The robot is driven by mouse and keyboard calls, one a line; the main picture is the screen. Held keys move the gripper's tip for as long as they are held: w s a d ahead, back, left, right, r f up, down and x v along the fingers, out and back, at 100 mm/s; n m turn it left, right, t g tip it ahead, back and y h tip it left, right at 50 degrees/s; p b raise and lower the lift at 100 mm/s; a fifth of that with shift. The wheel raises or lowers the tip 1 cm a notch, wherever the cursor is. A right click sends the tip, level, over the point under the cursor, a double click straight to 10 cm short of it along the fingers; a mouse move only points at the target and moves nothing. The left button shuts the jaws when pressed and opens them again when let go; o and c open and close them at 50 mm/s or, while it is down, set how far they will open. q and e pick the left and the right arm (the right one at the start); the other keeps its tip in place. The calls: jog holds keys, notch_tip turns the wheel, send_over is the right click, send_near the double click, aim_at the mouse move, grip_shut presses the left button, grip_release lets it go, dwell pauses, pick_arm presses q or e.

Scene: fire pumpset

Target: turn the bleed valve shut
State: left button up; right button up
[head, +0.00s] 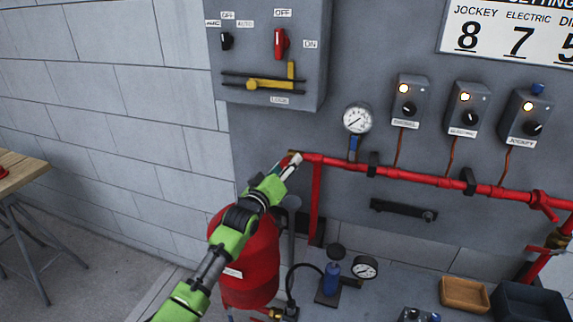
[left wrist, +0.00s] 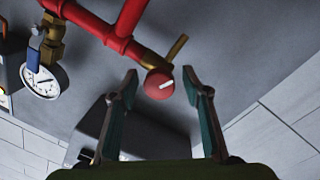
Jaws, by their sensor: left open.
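The bleed valve's round red knob (left wrist: 159,86) with a white pointer line shows at the end of the red pipe in the left wrist view. Its brass body and a brass stem (left wrist: 178,47) sit behind it. In the head view the gripper mostly hides the valve at the pipe's left end; a bit of brass (head: 291,152) shows. My left gripper (head: 289,163) reaches up to the valve. In the left wrist view my left gripper (left wrist: 160,76) is open, with one finger on each side of the knob and visible gaps. Contact is not seen. My right gripper is not in view.
The red pipe (head: 415,175) runs right along the grey panel, with a pressure gauge (head: 357,118) above it. A red tank (head: 262,260) stands below my left arm. A control box (head: 265,50) hangs above. A wooden table (head: 18,172) stands at far left.

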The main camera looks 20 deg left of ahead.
pick_arm(q)
jog(key=c, duration=1.1)
